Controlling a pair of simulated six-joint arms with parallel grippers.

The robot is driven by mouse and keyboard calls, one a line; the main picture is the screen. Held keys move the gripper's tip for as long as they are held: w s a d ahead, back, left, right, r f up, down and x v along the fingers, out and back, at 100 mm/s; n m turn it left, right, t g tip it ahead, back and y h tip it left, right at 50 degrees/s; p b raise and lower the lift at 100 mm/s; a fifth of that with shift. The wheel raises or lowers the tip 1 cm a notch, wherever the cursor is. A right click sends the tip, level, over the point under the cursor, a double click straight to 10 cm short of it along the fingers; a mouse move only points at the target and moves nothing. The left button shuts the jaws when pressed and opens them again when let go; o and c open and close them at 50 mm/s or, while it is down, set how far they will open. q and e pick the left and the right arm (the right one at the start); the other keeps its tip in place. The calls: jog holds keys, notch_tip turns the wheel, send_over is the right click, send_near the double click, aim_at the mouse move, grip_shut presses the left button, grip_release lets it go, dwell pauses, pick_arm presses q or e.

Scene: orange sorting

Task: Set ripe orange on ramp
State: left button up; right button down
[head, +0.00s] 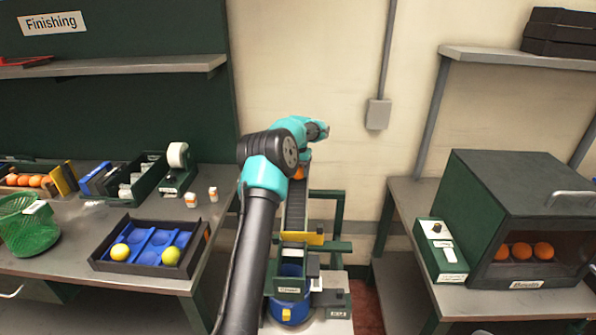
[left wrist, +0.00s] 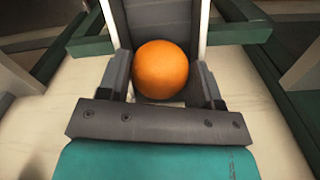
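A ripe orange (left wrist: 161,70) sits between the two fingers of my left gripper (left wrist: 164,80), which look closed against its sides. In the head view the orange (head: 298,173) shows small below my left wrist, at the upper end of the ramp (head: 295,208). The ramp is a dark sloping channel with pale side rails, and it also shows beyond the orange in the left wrist view (left wrist: 162,18). Whether the orange touches the ramp is hard to tell. My left arm hides part of the ramp. My right gripper is not in view.
A black tray with blue cups (head: 150,247) on the left bench holds two yellowish fruits. A green basket (head: 30,230) stands beside it. A yellow bar (head: 301,238) crosses the lower ramp above a bin. A dark box (head: 515,220) with several oranges is on the right bench.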

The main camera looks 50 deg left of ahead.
pick_arm(q)
jog(key=o, duration=0.5)
jog(key=shift+c, duration=0.2)
jog(key=shift+f, duration=0.1)
jog(key=shift+s+a+f, duration=0.1)
jog(key=shift+s, duration=0.05)
jog(key=shift+s+a+r, duration=0.1)
jog(key=shift+a+r, duration=0.1)
jog(key=shift+r, duration=0.65)
jog(key=shift+w+d+r, duration=0.1)
jog(key=shift+r, duration=0.75)
jog(key=shift+w+d+r, duration=0.1)
jog(key=shift+r, duration=2.9)
